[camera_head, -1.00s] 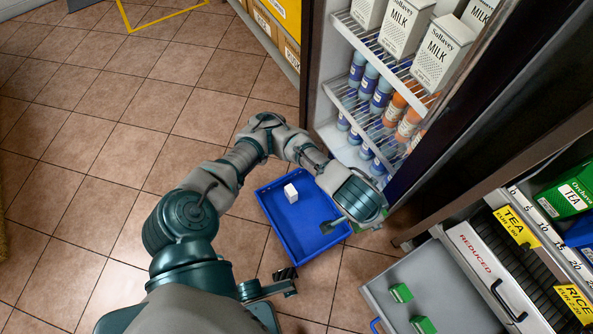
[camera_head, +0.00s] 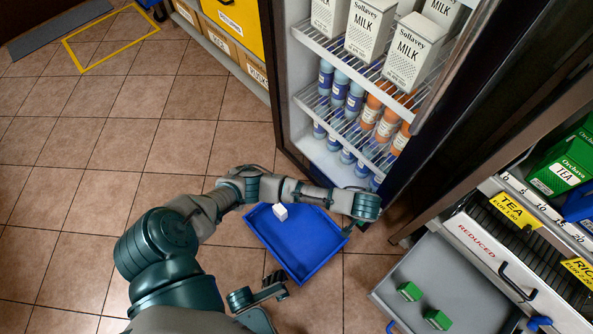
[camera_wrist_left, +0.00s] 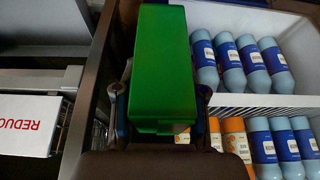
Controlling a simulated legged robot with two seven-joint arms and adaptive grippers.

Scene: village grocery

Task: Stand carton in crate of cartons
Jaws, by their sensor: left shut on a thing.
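My left gripper (camera_wrist_left: 160,108) is shut on a green carton (camera_wrist_left: 163,65), with a finger on each side in the left wrist view. In the head view the wrist end of my left arm (camera_head: 365,207) is beside the fridge's lower front, above the right side of a blue crate (camera_head: 297,275). The held carton is mostly hidden there by my wrist.
An open fridge has milk cartons (camera_head: 412,52) on top, blue bottles (camera_head: 338,92) and orange bottles (camera_head: 378,118) below. At right, a grey pull-out tray (camera_head: 445,272) bears green packs (camera_head: 410,291). Tiled floor at left is free.

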